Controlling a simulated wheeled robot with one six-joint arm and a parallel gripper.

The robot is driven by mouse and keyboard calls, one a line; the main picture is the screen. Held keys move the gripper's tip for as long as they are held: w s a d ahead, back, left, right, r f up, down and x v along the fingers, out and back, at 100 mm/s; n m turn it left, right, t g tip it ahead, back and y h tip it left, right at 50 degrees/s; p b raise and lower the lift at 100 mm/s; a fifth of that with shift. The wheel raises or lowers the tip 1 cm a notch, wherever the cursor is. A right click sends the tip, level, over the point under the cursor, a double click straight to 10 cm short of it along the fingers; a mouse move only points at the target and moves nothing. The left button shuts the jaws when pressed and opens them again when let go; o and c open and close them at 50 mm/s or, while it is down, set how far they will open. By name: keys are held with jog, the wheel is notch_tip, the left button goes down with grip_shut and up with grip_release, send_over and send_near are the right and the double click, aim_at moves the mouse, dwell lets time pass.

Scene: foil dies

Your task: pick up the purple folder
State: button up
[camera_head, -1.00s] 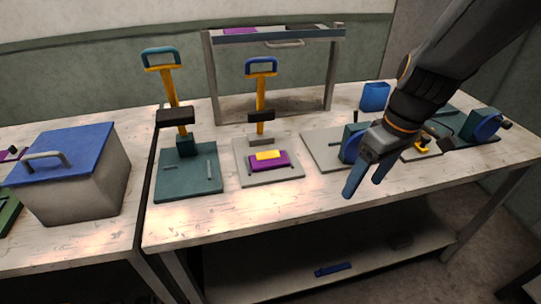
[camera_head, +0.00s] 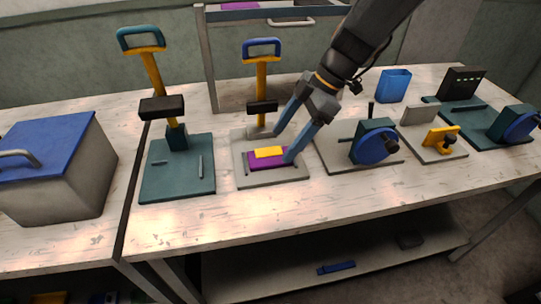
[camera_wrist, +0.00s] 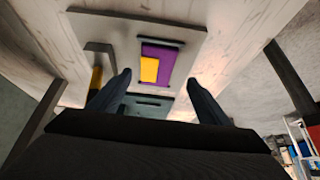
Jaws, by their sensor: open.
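A flat purple piece, the likely folder (camera_head: 258,164), lies on the grey base plate (camera_head: 240,180) of the blue-handled press (camera_head: 262,75). A yellow block (camera_head: 268,152) rests on top of it and hides part of it. My gripper (camera_head: 271,148) is open, its two blue fingers coming down from the upper right on either side of the purple piece. No hold on it shows. In the wrist view the purple piece (camera_wrist: 168,57) and yellow block (camera_wrist: 149,69) lie beyond my gripper (camera_wrist: 158,78), roughly between its fingertips.
A teal-handled press (camera_head: 177,138) stands to the left, beside a grey box with a blue lid (camera_head: 58,140). A blue-wheeled device (camera_head: 376,145), a yellow clamp (camera_head: 441,137) and a blue cup (camera_head: 394,86) are to the right. The table's front strip is clear.

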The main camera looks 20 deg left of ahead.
aim_at(271, 156)
jog(key=p+x, duration=0.2)
jog(key=x, duration=0.1)
jog(key=shift+a+f, duration=0.3)
jog(key=shift+a, duration=0.1)
jog(key=shift+a+f, duration=0.25)
jog(key=shift+f, duration=0.35)
jog(key=shift+c, duration=0.3)
jog(key=c, duration=1.2)
